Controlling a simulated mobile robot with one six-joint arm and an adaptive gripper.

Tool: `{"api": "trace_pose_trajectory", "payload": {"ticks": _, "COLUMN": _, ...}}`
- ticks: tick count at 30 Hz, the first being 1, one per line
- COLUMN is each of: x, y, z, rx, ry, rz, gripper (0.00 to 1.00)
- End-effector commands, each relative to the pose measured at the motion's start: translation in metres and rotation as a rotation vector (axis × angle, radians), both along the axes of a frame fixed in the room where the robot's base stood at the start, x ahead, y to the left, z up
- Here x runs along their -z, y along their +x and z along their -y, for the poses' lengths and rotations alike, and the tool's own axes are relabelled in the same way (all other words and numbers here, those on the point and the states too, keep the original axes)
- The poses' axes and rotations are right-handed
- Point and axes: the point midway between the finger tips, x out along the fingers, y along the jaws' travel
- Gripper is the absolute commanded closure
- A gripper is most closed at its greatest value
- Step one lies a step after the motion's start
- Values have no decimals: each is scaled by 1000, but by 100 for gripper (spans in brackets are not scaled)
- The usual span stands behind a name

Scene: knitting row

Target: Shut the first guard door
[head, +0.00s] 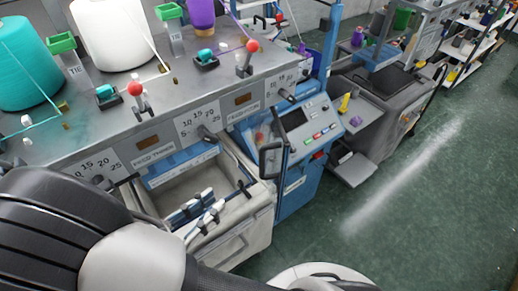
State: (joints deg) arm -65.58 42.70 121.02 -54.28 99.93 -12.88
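The nearest knitting machine has an open bay (180,188) in its front, with blue and white parts visible inside. A narrow panel with a black handle (270,158) stands at the bay's right side, seen nearly edge-on. It looks like the guard door swung outward, though its full outline is hard to make out. Large dark and white links of my arm cover the lower left and hide part of the machine front. My gripper is not in view, so its state does not show.
A teal yarn cone (25,65) and a white yarn cone (112,35) stand on the machine top, near red-knobbed levers (136,90). A blue control cabinet (300,125) stands to the right, with a grey machine (385,95) beyond. Green floor (425,200) is clear at right.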

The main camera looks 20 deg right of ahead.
Motion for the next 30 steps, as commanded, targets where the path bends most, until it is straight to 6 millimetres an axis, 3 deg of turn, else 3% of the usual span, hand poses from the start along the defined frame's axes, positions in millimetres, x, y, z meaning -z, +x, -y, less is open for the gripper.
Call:
{"api": "trace_pose_trajectory", "payload": {"ticks": 18, "x": -1, "y": 59, "z": 115, "rx": 11, "ry": 3, "rz": -1, "gripper": 79}}
{"api": "trace_pose_trajectory", "payload": {"ticks": 24, "x": 0, "y": 73, "z": 138, "rx": 8, "ry": 4, "rz": -1, "gripper": 79}}
{"api": "trace_pose_trajectory", "payload": {"ticks": 30, "x": 0, "y": 77, "z": 146, "rx": 6, "ry": 4, "rz": -2, "gripper": 79}}
